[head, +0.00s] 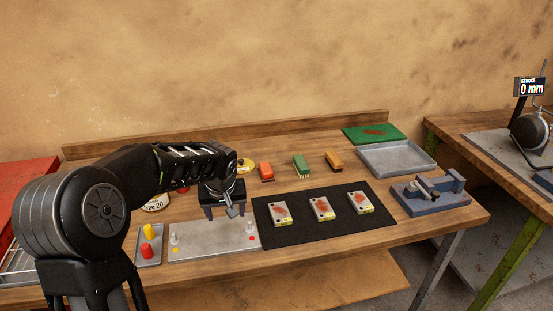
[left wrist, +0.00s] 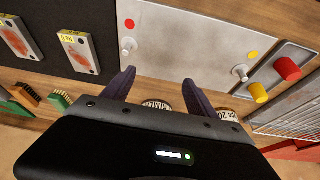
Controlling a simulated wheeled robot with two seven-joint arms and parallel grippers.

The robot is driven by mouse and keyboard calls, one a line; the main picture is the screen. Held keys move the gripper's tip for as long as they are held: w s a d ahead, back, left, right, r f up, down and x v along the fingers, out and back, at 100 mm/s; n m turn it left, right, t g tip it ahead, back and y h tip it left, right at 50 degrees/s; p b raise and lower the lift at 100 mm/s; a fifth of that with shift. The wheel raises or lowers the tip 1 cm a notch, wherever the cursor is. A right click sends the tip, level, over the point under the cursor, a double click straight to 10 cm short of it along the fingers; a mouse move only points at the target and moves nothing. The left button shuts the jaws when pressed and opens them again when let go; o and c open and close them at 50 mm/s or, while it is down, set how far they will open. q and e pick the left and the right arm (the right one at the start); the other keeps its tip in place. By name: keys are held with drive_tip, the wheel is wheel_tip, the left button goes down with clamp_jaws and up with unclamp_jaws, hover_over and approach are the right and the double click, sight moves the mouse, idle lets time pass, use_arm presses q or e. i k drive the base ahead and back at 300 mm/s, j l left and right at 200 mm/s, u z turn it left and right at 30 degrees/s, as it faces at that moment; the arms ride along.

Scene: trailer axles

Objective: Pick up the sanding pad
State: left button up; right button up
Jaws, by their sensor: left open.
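A red-orange block (head: 266,172) lies toward the back of the bench; I take it for the sanding pad, but cannot be certain. A green bristled block (head: 300,166) and an orange-brown one (head: 334,160) lie to its right. The left wrist view shows the green block (left wrist: 60,102) and the brown one (left wrist: 25,95); the red-orange block is not visible there. My left gripper (head: 225,212) is open and empty, pointing down over the grey metal plate (head: 210,241), in front of and left of the red-orange block. Its fingers (left wrist: 158,88) show apart in the wrist view.
A black mat (head: 290,240) holds three rust-marked plates. A grey tray (head: 397,160), a green sheet (head: 375,133) and a blue vise (head: 430,193) are at right. A small tray (head: 149,258) with yellow and red knobs and a labelled can (head: 156,202) are near my left arm.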

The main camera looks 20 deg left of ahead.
sight(265, 172)
drive_tip(key=i, duration=0.9)
